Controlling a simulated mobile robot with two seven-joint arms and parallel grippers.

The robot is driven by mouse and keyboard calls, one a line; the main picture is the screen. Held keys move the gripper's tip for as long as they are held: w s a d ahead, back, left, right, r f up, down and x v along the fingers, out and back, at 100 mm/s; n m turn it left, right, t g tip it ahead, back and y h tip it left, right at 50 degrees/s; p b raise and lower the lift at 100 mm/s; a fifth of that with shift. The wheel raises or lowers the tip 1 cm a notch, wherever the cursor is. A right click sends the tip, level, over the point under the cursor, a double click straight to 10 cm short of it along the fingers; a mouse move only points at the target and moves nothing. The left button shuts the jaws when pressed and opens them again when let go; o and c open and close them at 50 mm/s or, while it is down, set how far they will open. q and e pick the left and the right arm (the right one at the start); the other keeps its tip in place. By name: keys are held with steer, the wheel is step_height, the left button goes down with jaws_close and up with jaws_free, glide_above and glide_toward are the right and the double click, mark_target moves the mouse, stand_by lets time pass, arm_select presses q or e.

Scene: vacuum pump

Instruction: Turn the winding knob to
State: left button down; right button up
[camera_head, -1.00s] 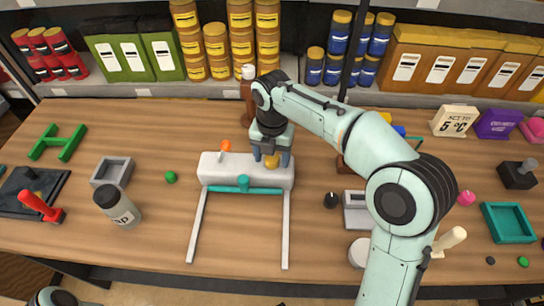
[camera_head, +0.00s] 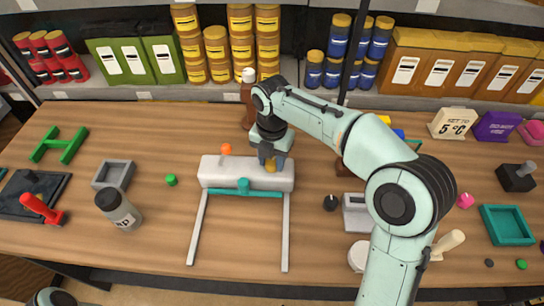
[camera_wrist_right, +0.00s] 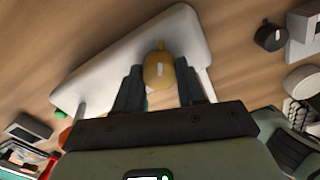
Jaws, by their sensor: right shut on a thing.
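The white vacuum-pump body (camera_head: 225,176) lies on the wooden table, with a teal bar (camera_head: 243,187) along its front and two pale legs running toward me. A yellow winding knob (camera_head: 270,166) sits on its right part. My right gripper (camera_head: 271,160) points down over it, and the fingers hide part of the knob. In the right wrist view, the knob (camera_wrist_right: 158,70) lies between the two fingertips of my right gripper (camera_wrist_right: 158,82), which is shut on it. A small orange knob (camera_head: 226,149) stands at the pump's back left.
A white-capped brown bottle (camera_head: 248,90) stands close behind my right wrist. A grey box (camera_head: 112,174), a jar (camera_head: 122,212) and a green knob (camera_head: 171,180) are left of the pump. A black knob (camera_head: 330,203) is to its right.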

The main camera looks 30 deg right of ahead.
steer(key=m+p, duration=0.1)
steer(key=m, duration=0.1)
steer(key=shift+r+m, duration=0.1)
steer(key=shift+m, duration=0.2)
steer(key=m+p, duration=0.1)
steer(key=m, duration=0.2)
steer(key=shift+m, duration=0.3)
steer(key=m+p, duration=0.1)
steer(key=m, duration=0.5)
steer(key=shift+w, duration=0.1)
steer(key=m+p, duration=0.1)
steer(key=m, duration=0.5)
steer(key=shift+m, duration=0.3)
steer(key=m, duration=1.3)
steer(key=shift+d+m, duration=0.1)
steer(key=shift+m, duration=0.2)
steer(key=m, duration=1.4)
steer(key=shift+m, duration=0.3)
arm_select(q)
steer(key=w+r, duration=0.1)
steer(key=r, duration=0.2)
steer(key=w+r, duration=0.1)
steer(key=shift+w+r, duration=0.3)
steer(key=shift+w, duration=0.05)
arm_select(e)
steer(key=m, duration=0.6)
steer(key=shift+m, duration=0.3)
